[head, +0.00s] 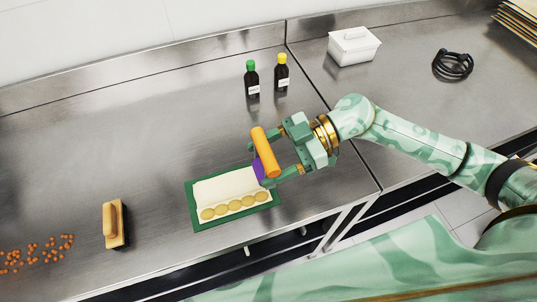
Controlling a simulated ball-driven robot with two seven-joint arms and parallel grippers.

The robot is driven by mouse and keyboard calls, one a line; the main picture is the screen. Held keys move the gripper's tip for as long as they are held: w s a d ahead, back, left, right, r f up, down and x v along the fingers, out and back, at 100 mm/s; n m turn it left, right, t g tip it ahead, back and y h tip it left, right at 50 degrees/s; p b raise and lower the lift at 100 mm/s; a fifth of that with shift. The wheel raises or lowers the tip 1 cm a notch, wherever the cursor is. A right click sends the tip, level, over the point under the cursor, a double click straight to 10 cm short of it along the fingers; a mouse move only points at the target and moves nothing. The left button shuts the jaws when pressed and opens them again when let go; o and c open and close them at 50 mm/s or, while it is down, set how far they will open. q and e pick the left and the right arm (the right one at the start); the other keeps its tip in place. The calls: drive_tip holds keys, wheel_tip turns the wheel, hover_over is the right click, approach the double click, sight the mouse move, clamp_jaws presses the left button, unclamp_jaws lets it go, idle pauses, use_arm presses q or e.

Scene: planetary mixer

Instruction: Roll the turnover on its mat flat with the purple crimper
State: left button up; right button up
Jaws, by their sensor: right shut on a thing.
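The crimper (264,150) has an orange bar-shaped handle and a purple part below it. My right gripper (279,156) is shut on it, over the right end of the mat. Whether the purple part touches the dough cannot be told. The green mat (193,210) lies flat on the steel counter. On it is the pale turnover dough (222,189), with a row of several rounded yellowish lumps along its near edge. The dough's right end is partly hidden by the crimper and gripper. My left gripper is out of view.
A brush-like block (115,224) stands left of the mat, with scattered orange bits (35,254) further left. A green-capped bottle (252,78) and a yellow-capped bottle (282,73) stand behind.

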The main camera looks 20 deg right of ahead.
drive_tip(key=shift+a, duration=0.1)
drive_tip(key=shift+d+r+p, duration=0.15)
drive_tip(key=shift+d+p, duration=0.05)
drive_tip(key=shift+p, duration=0.25)
drive_tip(key=shift+d+f, duration=0.1)
drive_tip(key=shift+f, duration=0.25)
drive_tip(key=shift+f+b, duration=1)
drive_tip(key=shift+f, duration=1.35)
